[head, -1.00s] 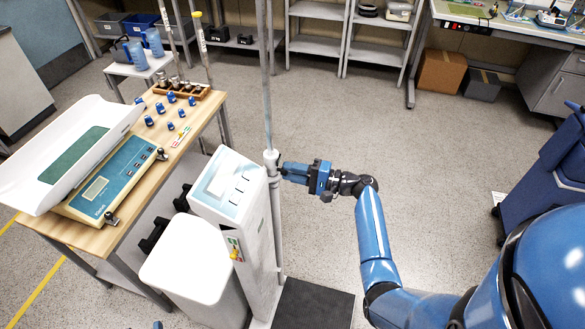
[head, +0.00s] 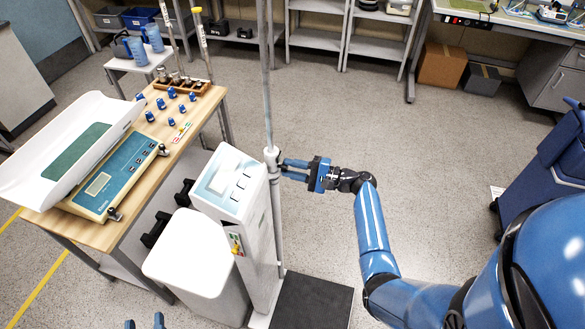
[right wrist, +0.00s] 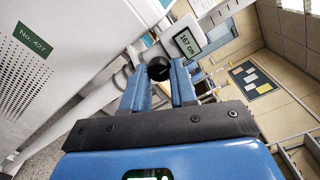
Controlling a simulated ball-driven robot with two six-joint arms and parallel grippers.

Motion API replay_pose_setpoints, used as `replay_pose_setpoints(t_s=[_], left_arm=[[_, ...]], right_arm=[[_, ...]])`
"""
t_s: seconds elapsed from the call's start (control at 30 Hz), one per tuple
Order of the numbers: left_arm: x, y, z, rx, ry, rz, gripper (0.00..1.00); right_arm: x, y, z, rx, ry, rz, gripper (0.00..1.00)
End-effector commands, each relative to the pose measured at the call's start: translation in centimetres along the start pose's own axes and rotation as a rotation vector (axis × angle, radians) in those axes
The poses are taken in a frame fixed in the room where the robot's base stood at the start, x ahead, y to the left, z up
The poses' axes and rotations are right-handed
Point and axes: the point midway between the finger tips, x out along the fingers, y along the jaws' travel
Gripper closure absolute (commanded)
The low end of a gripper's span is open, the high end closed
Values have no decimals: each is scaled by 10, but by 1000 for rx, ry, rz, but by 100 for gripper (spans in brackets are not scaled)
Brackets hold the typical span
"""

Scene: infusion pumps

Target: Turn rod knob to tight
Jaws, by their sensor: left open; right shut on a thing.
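The measuring rod (head: 267,90) stands upright behind a white column scale (head: 235,185), with a light collar (head: 271,155) around it. My right gripper (head: 282,168) reaches the collar from the right. In the right wrist view, my right gripper (right wrist: 160,82) is shut on the black rod knob (right wrist: 158,69), which sits between its blue fingertips. The knob's marking cannot be made out. A small display (right wrist: 187,41) beside it reads 167 cm. My left gripper (head: 144,323) shows only its two blue fingertips, apart and empty, at the bottom edge of the head view.
A white bin (head: 188,252) stands left of the column scale. A wooden table (head: 180,135) holds a baby scale (head: 105,175) and several blue-capped items. A dark platform (head: 312,302) lies at the column's foot. The floor to the right is open.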

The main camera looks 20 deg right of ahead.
Motion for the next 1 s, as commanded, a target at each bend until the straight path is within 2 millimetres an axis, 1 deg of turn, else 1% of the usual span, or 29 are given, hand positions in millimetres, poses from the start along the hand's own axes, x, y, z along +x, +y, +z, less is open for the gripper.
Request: replay_pose_setpoints(t_s=[0.03,0.07,0.2,0.23,0.53,0.67,0.77,1.0], left_arm=[[0,0,0,0,0,0,50],[0,0,0,0,0,0,50],[0,0,0,0,0,0,50],[0,0,0,0,0,0,50],[0,0,0,0,0,0,50],[0,0,3,0,0,0,50],[0,0,6,0,0,0,50],[0,0,16,0,0,0,50]], right_arm=[[0,0,0,2,1,0,100],[0,0,0,2,1,0,72],[0,0,0,1,1,0,50],[0,0,0,1,1,0,47],[-1,0,0,0,1,0,47],[-9,1,-1,0,2,-1,47],[-21,2,-2,0,3,-2,47],[-62,2,-2,0,4,-2,47]])
